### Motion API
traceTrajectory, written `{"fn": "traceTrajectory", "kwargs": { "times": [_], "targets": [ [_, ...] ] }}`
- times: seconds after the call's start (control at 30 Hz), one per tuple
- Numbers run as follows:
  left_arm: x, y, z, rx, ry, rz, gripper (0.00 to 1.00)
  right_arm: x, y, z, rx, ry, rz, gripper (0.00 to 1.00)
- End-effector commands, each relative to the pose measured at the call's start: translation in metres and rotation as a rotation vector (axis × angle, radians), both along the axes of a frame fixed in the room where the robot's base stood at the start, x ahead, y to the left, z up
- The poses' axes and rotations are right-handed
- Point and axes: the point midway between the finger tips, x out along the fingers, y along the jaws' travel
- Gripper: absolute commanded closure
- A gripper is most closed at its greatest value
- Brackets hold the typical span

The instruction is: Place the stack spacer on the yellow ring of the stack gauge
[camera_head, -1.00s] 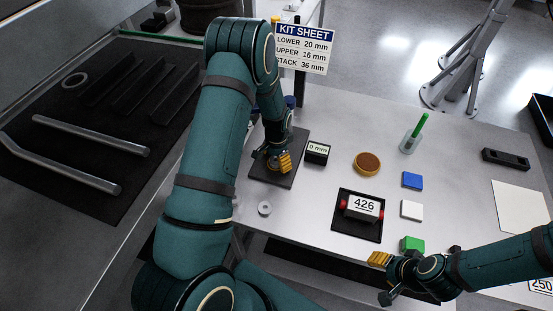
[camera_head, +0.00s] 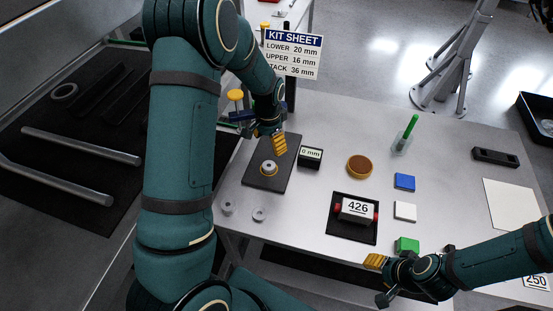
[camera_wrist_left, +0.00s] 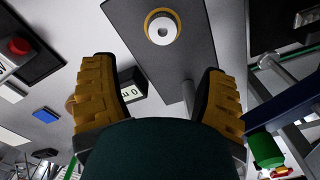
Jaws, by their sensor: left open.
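A pale round spacer (camera_head: 268,167) with a centre hole sits within the yellow ring of the stack gauge, whose dark plate (camera_head: 262,182) lies on the left part of the table. In the left wrist view the spacer (camera_wrist_left: 162,30) appears flat, with the yellow ring (camera_wrist_left: 148,17) showing around it. My left gripper (camera_head: 277,142) is open and empty, above the far part of the plate, apart from the spacer. Its spread fingers (camera_wrist_left: 160,97) also show in the wrist view. My right gripper (camera_head: 376,262) is near the table's front edge; its opening is unclear.
The gauge display (camera_head: 310,157) reads 0 mm. Two small round spacers (camera_head: 228,206) (camera_head: 259,214) lie near the front left. A 426 display on a dark tray (camera_head: 349,233), a brown round dish (camera_head: 359,166) and coloured blocks (camera_head: 404,181) stand to the right.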

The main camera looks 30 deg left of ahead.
Motion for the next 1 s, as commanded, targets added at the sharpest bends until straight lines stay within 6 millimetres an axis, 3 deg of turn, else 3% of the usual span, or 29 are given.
{"fn": "traceTrajectory", "kwargs": {
  "times": [0.17,0.3,0.4,0.5,0.7,1.0],
  "targets": [
    [-0.026,-0.052,-0.046,-0.09,-0.024,0.078,0.26,0.0,0.0,0.0,0.0,0.0,0.0,0.53],
    [-0.071,-0.119,-0.089,-0.209,-0.057,0.222,0.26,0.0,0.0,0.0,0.0,0.0,0.0,0.53],
    [-0.105,-0.158,-0.104,-0.282,-0.07,0.335,0.26,0.0,0.0,0.0,0.0,0.0,0.0,0.53],
    [-0.134,-0.186,-0.11,-0.336,-0.077,0.429,0.26,0.0,0.0,0.0,0.0,0.0,0.0,0.53],
    [-0.16,-0.208,-0.109,-0.383,-0.088,0.524,0.26,0.0,0.0,0.0,0.0,0.0,0.0,0.53],
    [-0.161,-0.209,-0.108,-0.386,-0.09,0.531,0.26,0.0,0.0,0.0,0.0,0.0,0.0,0.53]
  ]
}}
